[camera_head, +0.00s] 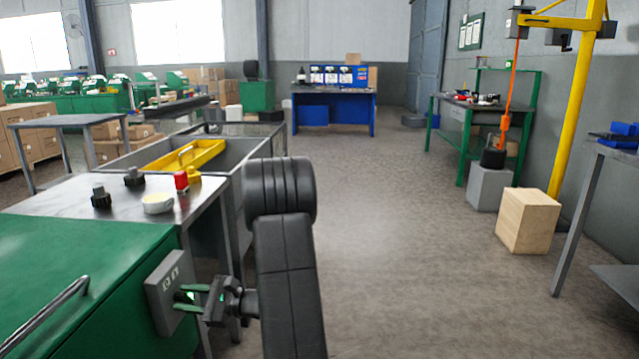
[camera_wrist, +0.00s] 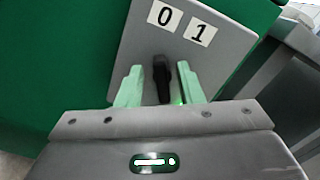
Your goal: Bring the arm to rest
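My gripper (camera_head: 190,299) is at the lower left in the head view, in front of a grey switch box (camera_head: 163,285) on the side of a green machine (camera_head: 85,270). In the wrist view, the gripper's two pale green fingers (camera_wrist: 160,88) stand apart on either side of a black switch knob (camera_wrist: 162,78). Narrow gaps show between the knob and the fingers, so the gripper looks open. The box face (camera_wrist: 140,45) bears the labels 0 (camera_wrist: 163,14) and 1 (camera_wrist: 200,34). The knob's exact setting is hard to tell.
A metal table (camera_head: 75,195) beside the machine holds black knobs, a red-topped part (camera_head: 181,180) and a white round dish (camera_head: 157,204). Behind it is a grey bin with a yellow tray (camera_head: 185,156). Open floor (camera_head: 400,230) lies to the right, before a wooden block (camera_head: 527,220).

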